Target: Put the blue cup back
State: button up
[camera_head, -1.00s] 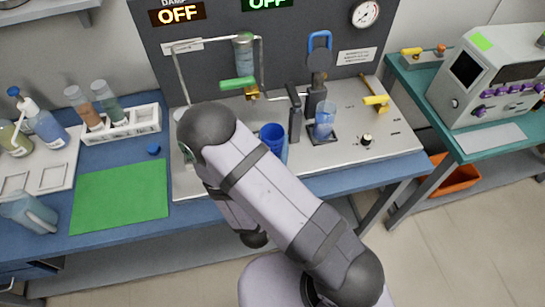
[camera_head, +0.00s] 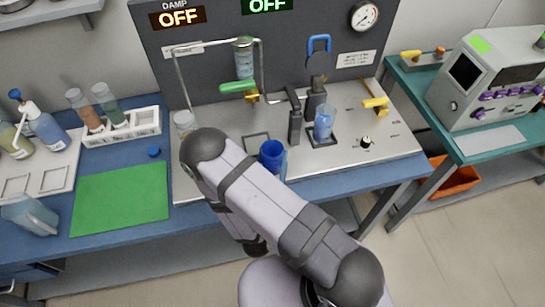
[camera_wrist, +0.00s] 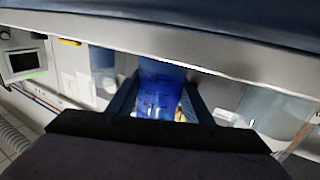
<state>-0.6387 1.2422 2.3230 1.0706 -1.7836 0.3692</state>
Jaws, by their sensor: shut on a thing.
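The blue cup (camera_head: 271,154) is in the head view, upright at the front part of the metal bench plate, right of my arm. It also shows in the wrist view (camera_wrist: 158,85), between the two fingers of my gripper (camera_wrist: 157,100), which is shut on it. In the head view my arm hides most of the gripper. An empty square outline (camera_head: 256,142) on the plate lies just behind and left of the cup. I cannot tell whether the cup's base touches the plate.
A beaker of blue liquid (camera_head: 324,122) stands right of the cup, beside a dark upright fixture (camera_head: 295,118). A green-handled valve (camera_head: 238,87) is behind. A green mat (camera_head: 120,197) lies at left, mostly clear.

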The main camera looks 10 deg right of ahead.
aim_at(271, 167)
jog(key=shift+f, duration=0.15)
jog(key=o, duration=1.2)
jog(key=shift+s+a+r, duration=0.1)
jog(key=shift+r, duration=0.1)
jog(key=shift+v, duration=1.9)
